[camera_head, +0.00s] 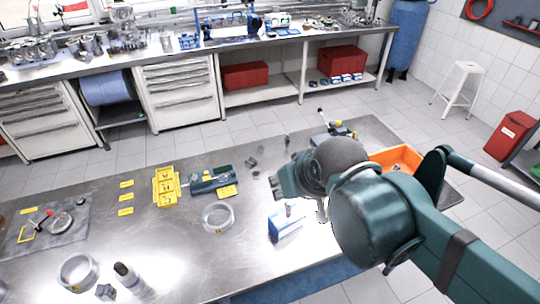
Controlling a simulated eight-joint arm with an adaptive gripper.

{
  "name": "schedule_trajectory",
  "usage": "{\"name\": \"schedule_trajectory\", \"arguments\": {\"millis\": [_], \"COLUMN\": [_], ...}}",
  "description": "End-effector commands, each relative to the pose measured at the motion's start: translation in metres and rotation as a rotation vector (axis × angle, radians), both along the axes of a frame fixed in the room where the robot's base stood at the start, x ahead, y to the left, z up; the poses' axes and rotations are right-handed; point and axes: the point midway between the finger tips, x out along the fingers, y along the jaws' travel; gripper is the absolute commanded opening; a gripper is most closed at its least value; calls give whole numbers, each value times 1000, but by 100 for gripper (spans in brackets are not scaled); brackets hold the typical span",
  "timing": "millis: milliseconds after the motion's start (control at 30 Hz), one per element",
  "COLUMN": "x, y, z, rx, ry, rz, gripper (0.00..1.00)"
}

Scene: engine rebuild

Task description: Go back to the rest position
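My arm, dark green with grey joints, comes in from the right and reaches over the near table (150,215). My gripper (276,187) shows only in part at the arm's end, above the right part of the table. Its fingertips are largely hidden by the wrist, so I cannot tell whether it is open or shut, or whether it holds anything. A blue and white box (286,226) stands on the table just below the wrist. An orange bin (398,158) sits behind the arm on the right, partly covered.
The table bears a yellow tray (166,186), a blue-green device (213,180), a clear ring (217,216), another ring (78,272), a bottle (130,278) and a grey mat (45,228). A cluttered workbench (200,55) runs behind. A white stool (460,88) stands on open floor.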

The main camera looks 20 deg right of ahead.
Motion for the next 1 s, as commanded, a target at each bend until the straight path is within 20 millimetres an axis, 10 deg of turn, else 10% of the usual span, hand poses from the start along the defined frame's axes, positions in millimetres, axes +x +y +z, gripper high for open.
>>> {"name": "schedule_trajectory", "arguments": {"millis": [1000], "x": [0], "y": [0], "z": [-99], "rx": [1], "ry": [0], "rz": [-1], "gripper": [32]}}
